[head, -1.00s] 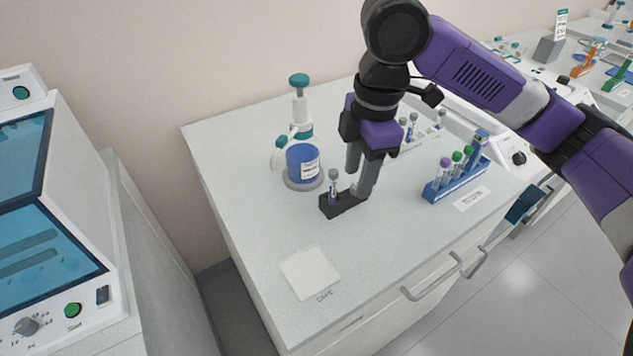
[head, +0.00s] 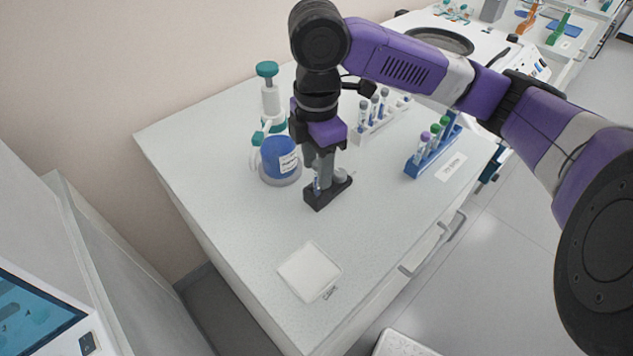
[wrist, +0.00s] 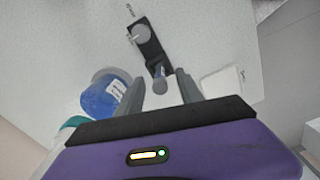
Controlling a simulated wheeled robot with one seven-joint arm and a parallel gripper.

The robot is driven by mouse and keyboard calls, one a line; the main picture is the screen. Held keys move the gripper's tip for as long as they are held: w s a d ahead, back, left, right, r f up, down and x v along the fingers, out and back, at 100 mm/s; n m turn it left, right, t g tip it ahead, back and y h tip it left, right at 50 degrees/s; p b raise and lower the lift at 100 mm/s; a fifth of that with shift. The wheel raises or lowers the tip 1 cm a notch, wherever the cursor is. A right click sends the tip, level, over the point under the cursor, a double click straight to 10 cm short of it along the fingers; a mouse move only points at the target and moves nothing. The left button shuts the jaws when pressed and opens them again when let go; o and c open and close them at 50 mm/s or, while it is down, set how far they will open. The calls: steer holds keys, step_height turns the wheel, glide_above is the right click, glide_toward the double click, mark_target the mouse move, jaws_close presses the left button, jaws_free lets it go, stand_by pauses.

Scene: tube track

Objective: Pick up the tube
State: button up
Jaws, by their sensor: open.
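A tube with a grey cap (wrist: 158,71) stands in a small black holder (head: 318,199) on the white bench. In the head view the tube (head: 316,187) is partly hidden behind my fingers. My gripper (head: 321,178) points down over the holder with its jaws open. In the wrist view the tube's cap shows between the two fingertips of my gripper (wrist: 160,82), with the fingers on either side. I cannot tell whether either finger touches it. The holder (wrist: 152,50) extends away from the tube and carries a round grey piece (wrist: 142,33).
A blue-filled bottle with a teal-topped dispenser (head: 277,160) stands close left of my gripper. A white rack of tubes (head: 380,122) and a blue rack (head: 432,155) stand to the right. A flat white pad (head: 309,271) lies in front.

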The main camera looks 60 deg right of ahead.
steer(key=shift+f, duration=1.2)
jaws_close()
steer(key=shift+r, duration=0.1)
step_height(320, 180, up, 20)
steer(key=p, duration=0.1)
